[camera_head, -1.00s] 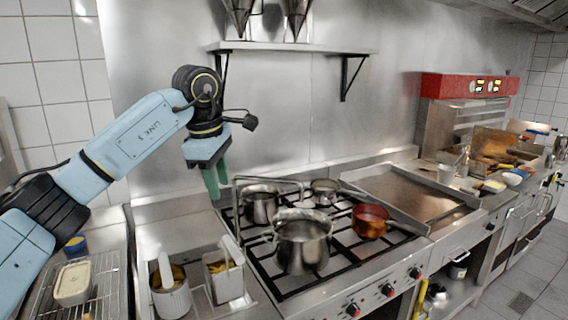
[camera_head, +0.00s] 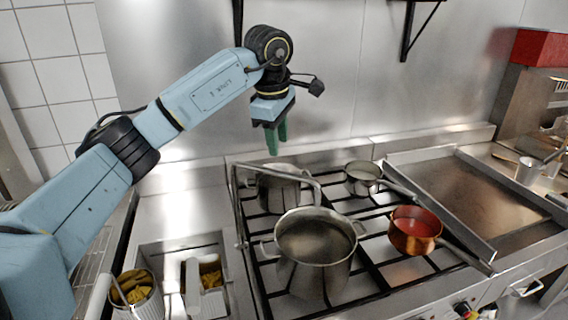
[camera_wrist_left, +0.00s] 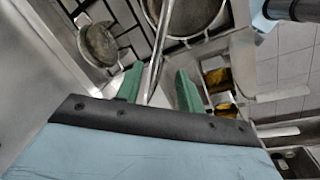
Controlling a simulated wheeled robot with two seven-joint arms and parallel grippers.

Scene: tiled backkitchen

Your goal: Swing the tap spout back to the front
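The tap is a thin bent metal pipe at the stove's left edge. Its spout (camera_head: 285,175) reaches right over the back left pot and bends down at its end. My left gripper (camera_head: 275,142) points down with green fingers, just above the spout in the head view. In the left wrist view the fingers (camera_wrist_left: 159,88) are apart, and the spout (camera_wrist_left: 158,50) runs as a thin rod through the gap between them in the picture. I cannot tell how far below the fingertips it lies. My right gripper is out of view.
A large steel pot (camera_head: 315,250), a smaller pot (camera_head: 280,190), a steel pan (camera_head: 362,178) and a copper pan (camera_head: 414,228) stand on the stove. Fryer baskets (camera_head: 205,280) are at the front left. A flat griddle (camera_head: 480,205) lies to the right.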

